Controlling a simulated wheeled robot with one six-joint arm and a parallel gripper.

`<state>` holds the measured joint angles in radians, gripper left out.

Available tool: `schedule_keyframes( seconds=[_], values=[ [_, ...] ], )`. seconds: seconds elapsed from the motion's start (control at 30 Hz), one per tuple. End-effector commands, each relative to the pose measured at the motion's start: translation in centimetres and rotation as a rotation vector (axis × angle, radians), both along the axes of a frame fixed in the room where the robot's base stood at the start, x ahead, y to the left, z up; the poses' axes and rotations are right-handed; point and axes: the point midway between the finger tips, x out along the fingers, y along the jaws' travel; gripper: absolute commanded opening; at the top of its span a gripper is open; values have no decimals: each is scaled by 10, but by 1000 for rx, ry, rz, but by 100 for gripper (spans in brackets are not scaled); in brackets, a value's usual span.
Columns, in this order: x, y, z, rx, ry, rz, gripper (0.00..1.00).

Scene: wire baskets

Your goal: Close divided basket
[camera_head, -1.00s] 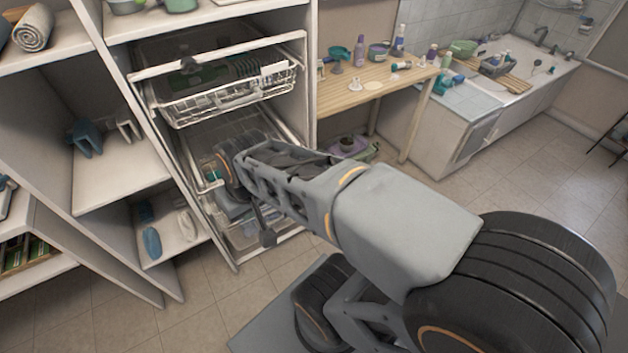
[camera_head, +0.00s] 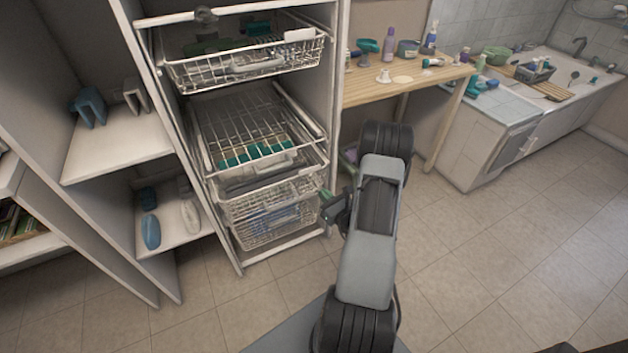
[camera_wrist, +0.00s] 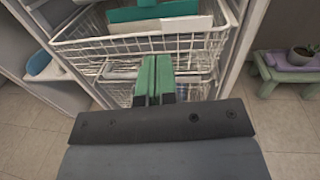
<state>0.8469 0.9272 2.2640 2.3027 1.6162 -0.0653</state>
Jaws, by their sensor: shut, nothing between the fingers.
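A wire basket (camera_head: 262,190) is pulled out of the white cabinet at mid-low height, with teal and white pieces standing in it, perhaps dividers. The wrist view shows its wire front (camera_wrist: 100,47) with teal and white boards above. Another wire basket (camera_head: 268,228) sits below it. The top basket (camera_head: 245,68) also sticks out. I cannot tell for sure which is the divided basket. My gripper (camera_head: 326,200) is at the right of the lower baskets. Its green fingers (camera_wrist: 153,62) are shut together and empty, in front of the basket wires; contact cannot be told.
A wooden bench (camera_head: 410,84) with bottles and cups stands right of the cabinet. Open shelves (camera_head: 115,148) with small objects are at the left. A green stool (camera_wrist: 285,75) with a potted plant is right of the cabinet. The tiled floor (camera_head: 460,270) at the right is clear.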

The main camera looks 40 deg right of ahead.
Motion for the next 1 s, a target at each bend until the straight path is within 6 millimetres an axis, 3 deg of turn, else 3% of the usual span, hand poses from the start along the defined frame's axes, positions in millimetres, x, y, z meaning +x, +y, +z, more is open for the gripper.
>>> schedule_keyframes(
  seconds=[0.03, 0.1, 0.27, 0.7, 1.0],
  values=[
    [-6, -9, -13, 14, 6, -48, 0],
    [-9, -17, -20, 23, 8, -94, 0],
    [2, -25, -25, 27, 8, -128, 0],
    [83, -35, -25, 28, 8, -125, 0],
    [117, -40, -25, 29, 9, -126, 0]
  ],
)
